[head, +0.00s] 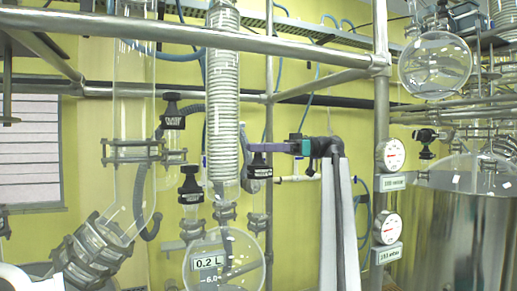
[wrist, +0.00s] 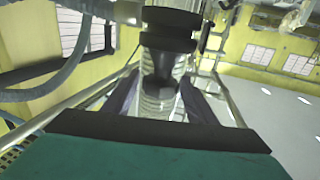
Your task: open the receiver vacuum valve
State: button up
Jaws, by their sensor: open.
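Several black valve knobs with small labels sit on the glassware in the head view; I cannot read the labels surely. One knob (head: 259,170) is just right of the coiled condenser, directly below my gripper. Another knob (head: 190,187) is lower left of it, and a third (head: 173,119) is higher up at the left. My gripper (head: 262,147) reaches in from the right with its fingers apart. In the wrist view my open fingers (wrist: 160,88) spread on both sides, with a black knob (wrist: 170,30) ahead between them. I cannot tell whether they touch it.
A round receiver flask (head: 224,270) marked 0.2 L hangs below the coiled condenser (head: 222,100). Steel rails (head: 200,38) cross above. Two dial gauges (head: 390,155) (head: 387,228) stand at the right, before a large steel vessel (head: 460,225). A hose (wrist: 55,82) runs at the wrist view's left.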

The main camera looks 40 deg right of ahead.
jog(key=shift+a+f+t, duration=0.1)
jog(key=shift+t, duration=0.2)
jog(key=shift+s+a+m+t+h, duration=0.1)
jog(key=shift+m+t+h, duration=0.6)
jog(key=shift+m, duration=0.1)
jog(key=shift+m+t+h+b, duration=0.45)
jog(key=shift+m+t+h, duration=0.65)
jog(key=shift+t+h, duration=0.15)
jog(key=shift+m+t+h, duration=0.7)
jog(key=shift+m+h, duration=0.25)
jog(key=shift+h, duration=0.4)
jog(key=shift+m+t+h, duration=0.65)
jog(key=shift+m+h, duration=0.3)
jog(key=shift+h, duration=0.35)
jog(key=shift+m+h, duration=0.4)
jog(key=shift+h, duration=0.2)
jog(key=shift+d, duration=0.2)
jog(key=c, duration=0.9)
jog(key=shift+o, duration=0.2)
